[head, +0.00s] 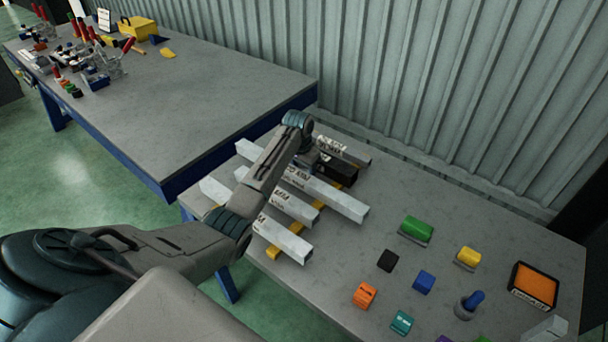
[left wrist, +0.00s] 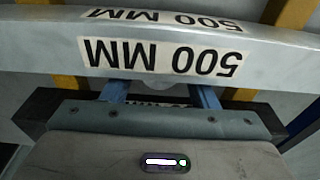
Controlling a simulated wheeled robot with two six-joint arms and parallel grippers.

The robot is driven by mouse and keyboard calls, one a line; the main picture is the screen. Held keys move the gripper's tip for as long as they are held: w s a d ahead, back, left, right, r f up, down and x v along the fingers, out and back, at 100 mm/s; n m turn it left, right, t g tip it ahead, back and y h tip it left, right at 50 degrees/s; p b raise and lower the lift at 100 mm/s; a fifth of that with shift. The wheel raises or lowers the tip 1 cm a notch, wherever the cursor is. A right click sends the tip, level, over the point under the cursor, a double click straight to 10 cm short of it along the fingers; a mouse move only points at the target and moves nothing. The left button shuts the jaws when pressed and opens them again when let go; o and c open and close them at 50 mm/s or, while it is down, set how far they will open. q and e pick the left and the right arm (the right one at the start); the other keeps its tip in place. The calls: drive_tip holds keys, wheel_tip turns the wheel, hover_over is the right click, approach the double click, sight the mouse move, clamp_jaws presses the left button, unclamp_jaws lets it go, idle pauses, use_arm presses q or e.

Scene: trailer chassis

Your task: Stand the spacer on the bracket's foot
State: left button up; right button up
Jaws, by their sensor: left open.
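My left gripper (head: 312,163) is open, reaching down among silver bars on the right-hand table. In the left wrist view its two blue fingers (left wrist: 160,92) stand apart, and their tips are hidden by a silver bar (left wrist: 160,52) labelled "500 MM". A dark block (head: 338,170) sits beside the gripper; a dark bar-like piece (left wrist: 50,100) also shows behind the fingers in the wrist view. I cannot tell for sure which piece is the spacer or which is the bracket's foot. No held object is visible. My right gripper is not in view.
Silver bars (head: 282,240) lie over yellow strips (head: 275,252). To the right are a green block (head: 417,228), black block (head: 388,260), orange block (head: 364,294), blue peg (head: 472,300) and orange-filled tray (head: 535,287). A corrugated wall (head: 450,90) stands behind. Another table (head: 200,100) is at left.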

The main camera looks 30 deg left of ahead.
use_arm(q)
clamp_jaws()
drive_tip(key=shift+r, duration=0.1)
drive_tip(key=shift+r, duration=0.1)
